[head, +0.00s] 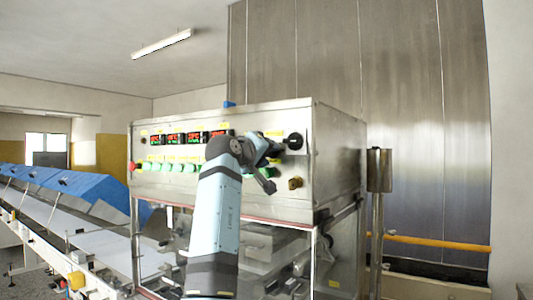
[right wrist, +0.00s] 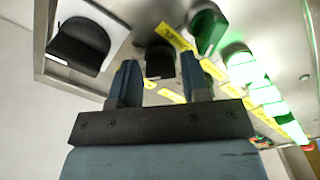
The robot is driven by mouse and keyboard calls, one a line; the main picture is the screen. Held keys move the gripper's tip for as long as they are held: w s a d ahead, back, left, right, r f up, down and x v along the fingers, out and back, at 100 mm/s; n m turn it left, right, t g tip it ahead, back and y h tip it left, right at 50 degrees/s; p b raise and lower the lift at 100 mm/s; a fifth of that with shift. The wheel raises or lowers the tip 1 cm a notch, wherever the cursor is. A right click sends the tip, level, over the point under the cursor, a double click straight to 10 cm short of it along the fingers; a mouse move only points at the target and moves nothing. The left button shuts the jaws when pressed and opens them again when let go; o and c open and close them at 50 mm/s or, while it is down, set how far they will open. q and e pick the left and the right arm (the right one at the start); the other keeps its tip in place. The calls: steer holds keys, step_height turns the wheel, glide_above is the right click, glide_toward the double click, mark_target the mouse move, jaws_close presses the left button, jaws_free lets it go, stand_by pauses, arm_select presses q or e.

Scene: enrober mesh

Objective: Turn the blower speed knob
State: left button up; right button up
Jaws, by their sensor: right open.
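The steel control panel (head: 220,185) carries a black knob (head: 294,141) near its upper right corner and a brass-coloured part (head: 295,183) below it. My right gripper (head: 270,162) is at the panel's right part, just left of these. In the right wrist view its two fingers (right wrist: 158,78) are apart, with a dark knob (right wrist: 160,60) showing between and beyond them. I cannot tell whether they touch it. A larger black knob on a white plate (right wrist: 80,42) is to the left. The labels are unreadable, so I cannot tell which is the blower speed knob. My left gripper is not in view.
Red displays (head: 194,138) and green buttons (head: 170,167) line the panel, with a red button (head: 132,167) at its left edge. In the right wrist view, a green knob (right wrist: 208,30) is close to the right finger. A conveyor with blue covers (head: 85,190) runs left.

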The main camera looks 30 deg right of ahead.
steer(key=c, duration=0.6)
steer(key=shift+c, duration=0.2)
steer(key=n+p, duration=0.7)
steer(key=p, duration=0.1)
steer(key=shift+s+r+n, duration=0.1)
steer(key=shift+r+n, duration=0.05)
steer(key=shift+n, duration=0.25)
steer(key=o, duration=0.6)
